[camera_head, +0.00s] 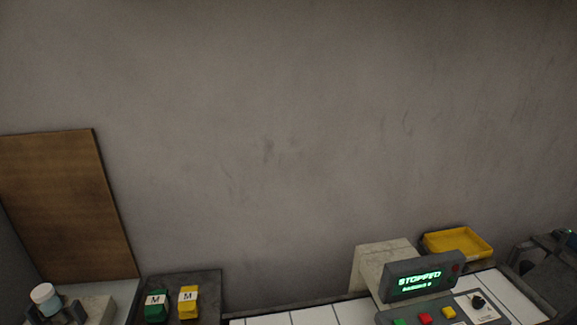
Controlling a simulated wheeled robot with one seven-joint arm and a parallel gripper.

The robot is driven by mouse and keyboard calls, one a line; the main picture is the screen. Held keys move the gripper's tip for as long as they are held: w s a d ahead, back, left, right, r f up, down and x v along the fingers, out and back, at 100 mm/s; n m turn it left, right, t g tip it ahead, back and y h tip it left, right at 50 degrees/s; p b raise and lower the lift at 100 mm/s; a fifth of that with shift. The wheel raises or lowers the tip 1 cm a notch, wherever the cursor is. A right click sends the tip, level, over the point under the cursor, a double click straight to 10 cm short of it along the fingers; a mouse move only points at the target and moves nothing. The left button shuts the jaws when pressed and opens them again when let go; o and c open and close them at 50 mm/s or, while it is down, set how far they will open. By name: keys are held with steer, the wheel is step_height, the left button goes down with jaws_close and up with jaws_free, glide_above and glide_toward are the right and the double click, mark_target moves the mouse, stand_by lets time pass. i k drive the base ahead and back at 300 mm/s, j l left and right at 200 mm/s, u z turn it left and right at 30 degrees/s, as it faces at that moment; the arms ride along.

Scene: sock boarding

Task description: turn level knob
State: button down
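The level knob (478,301) is a small black knob on a pale plate at the lower right of the head view. It sits on the right part of a grey control panel (386,317), beside green, red and yellow buttons. Above the panel, a dark display (420,279) shows green text reading "STOPPED", with a smaller line under it that is hard to read. The knob's exact pointer direction is too small to tell. My gripper is not in view.
A yellow tray (457,243) stands behind the display. Green (156,309) and yellow (188,305) items labelled "M" lie on a dark mat at lower left. A white-capped jar (45,297) and a brown board (66,205) are farther left. A dark machine (548,262) stands at far right.

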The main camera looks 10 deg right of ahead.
mark_target(478, 302)
steer(key=z, duration=1.35)
